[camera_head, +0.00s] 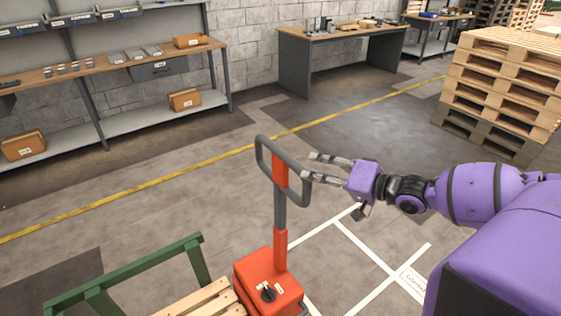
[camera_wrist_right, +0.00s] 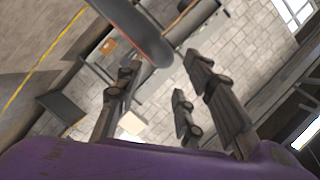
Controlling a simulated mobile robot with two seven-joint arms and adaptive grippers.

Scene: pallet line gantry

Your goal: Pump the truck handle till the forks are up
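The pallet truck has an orange body (camera_head: 262,272) at the bottom centre of the head view. Its upright shaft (camera_head: 280,210) carries a grey loop handle (camera_head: 265,155) at the top. My right gripper (camera_head: 312,166) comes in from the right with its fingers spread, close beside the right side of the loop. In the right wrist view the fingers (camera_wrist_right: 160,68) are apart, with the curved grey handle bar (camera_wrist_right: 145,38) by the tips. I cannot tell whether they touch it. The forks are not visible. My left gripper is not in view.
Wooden slats (camera_head: 205,302) and a green rail (camera_head: 140,265) lie at the lower left, beside the truck. A pallet stack (camera_head: 500,85) stands at the back right. A shelf bench (camera_head: 110,75) and a grey table (camera_head: 345,45) stand along the wall. The floor between is clear.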

